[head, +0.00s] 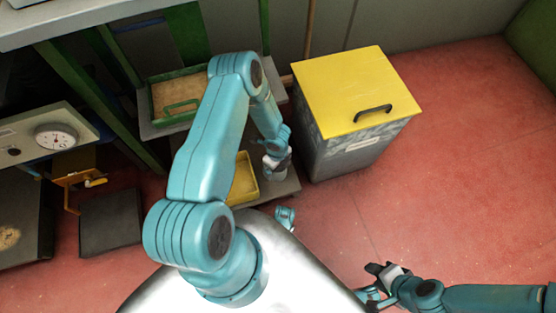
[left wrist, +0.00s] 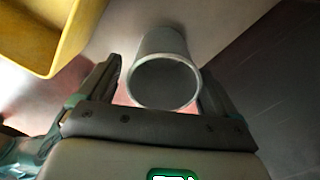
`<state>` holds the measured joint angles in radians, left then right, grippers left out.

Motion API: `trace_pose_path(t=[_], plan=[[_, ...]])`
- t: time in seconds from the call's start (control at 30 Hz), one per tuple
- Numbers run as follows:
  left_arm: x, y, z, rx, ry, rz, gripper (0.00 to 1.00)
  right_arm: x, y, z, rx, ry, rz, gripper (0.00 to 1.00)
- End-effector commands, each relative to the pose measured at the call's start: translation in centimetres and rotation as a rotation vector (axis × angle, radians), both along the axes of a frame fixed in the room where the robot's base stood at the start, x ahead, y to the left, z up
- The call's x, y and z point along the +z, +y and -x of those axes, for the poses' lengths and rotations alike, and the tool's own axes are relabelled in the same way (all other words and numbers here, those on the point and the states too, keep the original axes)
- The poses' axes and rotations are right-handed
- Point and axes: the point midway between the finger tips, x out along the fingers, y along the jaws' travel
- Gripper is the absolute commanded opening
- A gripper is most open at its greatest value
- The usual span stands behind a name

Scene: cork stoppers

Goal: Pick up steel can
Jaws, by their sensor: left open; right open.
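The steel can is a plain grey cylinder (left wrist: 162,80). In the left wrist view its round open end faces the camera, between the two dark fingers of my left gripper (left wrist: 160,88). Those fingers are apart, one on each side of the can; I cannot tell whether either touches it. In the head view my left gripper (head: 277,158) is over a low grey shelf, and the can shows just below it (head: 275,172), partly hidden by the gripper. My right gripper (head: 380,279) is open and empty at the lower right, away from the can.
A yellow tray (head: 243,182) stands just left of the can, partly behind my left arm; it also shows in the left wrist view (left wrist: 62,40). A grey bin with a yellow lid (head: 350,90) stands close on the right. The red floor at right is clear.

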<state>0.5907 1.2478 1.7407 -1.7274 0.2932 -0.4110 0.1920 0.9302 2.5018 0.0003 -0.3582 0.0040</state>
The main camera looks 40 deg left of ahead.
Motion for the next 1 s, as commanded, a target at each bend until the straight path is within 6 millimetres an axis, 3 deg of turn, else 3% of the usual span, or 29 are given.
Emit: trace_pose_path(t=[0.23,0.47,0.5,0.67,1.0], plan=[[-4.3,-0.3,-0.4,0.001,0.001,0.001,0.92,-2.3,-0.4,-0.4,-0.016,-0.006,0.003,0.43],[-4.5,-0.3,-0.5,0.0,0.001,0.001,0.92,-2.1,-0.4,-0.5,-0.018,-0.008,0.004,0.43],[-4.5,-0.3,-0.5,0.0,0.001,0.001,0.89,-2.1,-0.4,-0.5,-0.018,-0.008,0.004,0.43],[-4.5,-0.3,-0.4,0.0,0.001,0.001,0.37,-2.1,-0.4,-0.5,-0.018,-0.008,0.004,0.43],[-3.7,-0.3,-0.5,0.0,-0.001,0.0,0.36,-1.7,-0.4,-0.4,-0.016,-0.006,0.003,0.43]])
